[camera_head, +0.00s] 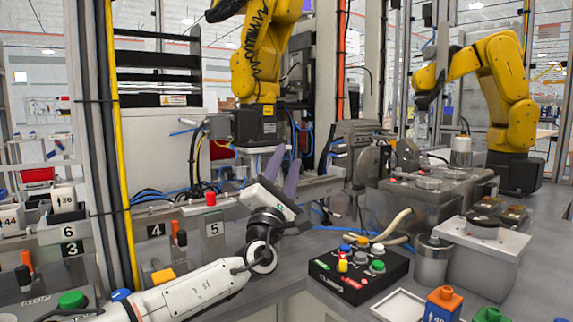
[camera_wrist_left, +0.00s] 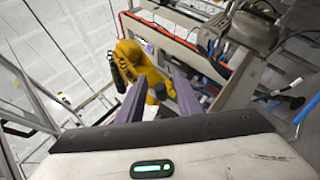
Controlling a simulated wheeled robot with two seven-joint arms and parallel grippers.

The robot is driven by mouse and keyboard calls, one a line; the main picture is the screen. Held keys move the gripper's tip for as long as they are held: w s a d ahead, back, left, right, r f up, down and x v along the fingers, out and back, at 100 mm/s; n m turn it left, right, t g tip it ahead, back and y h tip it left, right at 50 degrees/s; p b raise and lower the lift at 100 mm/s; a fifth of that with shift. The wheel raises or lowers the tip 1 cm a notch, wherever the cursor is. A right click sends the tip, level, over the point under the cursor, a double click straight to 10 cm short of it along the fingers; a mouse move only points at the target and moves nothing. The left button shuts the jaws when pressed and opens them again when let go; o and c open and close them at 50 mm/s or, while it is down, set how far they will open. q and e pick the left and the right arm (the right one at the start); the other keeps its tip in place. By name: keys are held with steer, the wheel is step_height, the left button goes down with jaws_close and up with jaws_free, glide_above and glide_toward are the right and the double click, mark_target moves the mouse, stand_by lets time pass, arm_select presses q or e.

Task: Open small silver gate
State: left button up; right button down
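I cannot clearly make out which part is the small silver gate. Silver-grey metal rails and brackets (camera_head: 318,187) stand behind my left gripper in the head view. My left gripper (camera_head: 285,157) reaches up from the lower left, with its two purple fingers pointing upward in front of the yellow robot arm's base. In the left wrist view, the fingers of my left gripper (camera_wrist_left: 157,88) are spread apart with nothing held between them. A grey rail (camera_wrist_left: 180,42) runs beyond them. My right gripper is in neither view.
A black button box (camera_head: 357,272) sits on the grey table, right of my left arm. A metal canister (camera_head: 432,262) and metal blocks (camera_head: 484,258) stand further right. A yellow robot arm (camera_head: 257,65) stands behind my gripper.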

arm_select(q)
steer(key=p+v, duration=0.1)
steer(key=v, duration=0.9)
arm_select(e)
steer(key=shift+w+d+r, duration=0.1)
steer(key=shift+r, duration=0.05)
arm_select(q)
steer(key=shift+s, duration=0.15)
steer(key=shift+f, duration=0.15)
